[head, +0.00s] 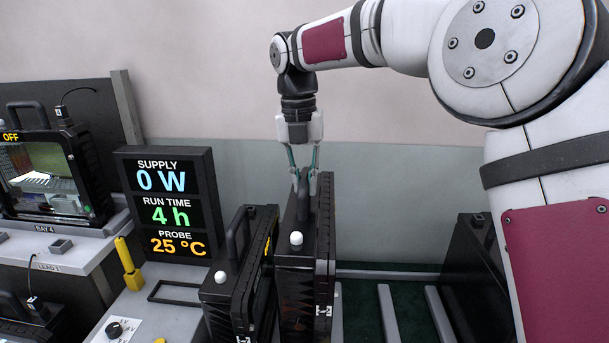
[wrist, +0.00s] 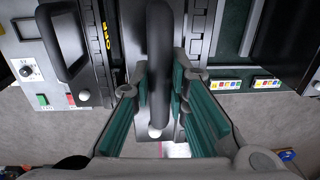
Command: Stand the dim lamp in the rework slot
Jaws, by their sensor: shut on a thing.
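My gripper (head: 304,180) is shut on the carrying handle of a black lamp housing (head: 300,255). The lamp is upright, with a white knob on its near edge, and its base is not visible. In the wrist view the dark handle (wrist: 159,70) runs between the green finger pads of my gripper (wrist: 160,95). A second black lamp (head: 237,285) stands close on the left, its handle free. I cannot tell from a label which lamp is the dim one. A green-floored rack with grey dividers (head: 388,310) lies to the right; no rework sign is readable.
A display (head: 168,205) reads supply 0 W, run time 4 h, probe 25 °C. A yellow probe (head: 129,265) stands before it. A lamp marked OFF (head: 85,170) sits at Bay 4. Another black housing (head: 470,270) stands at right. Coloured labels (wrist: 225,84) line the rack's edge.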

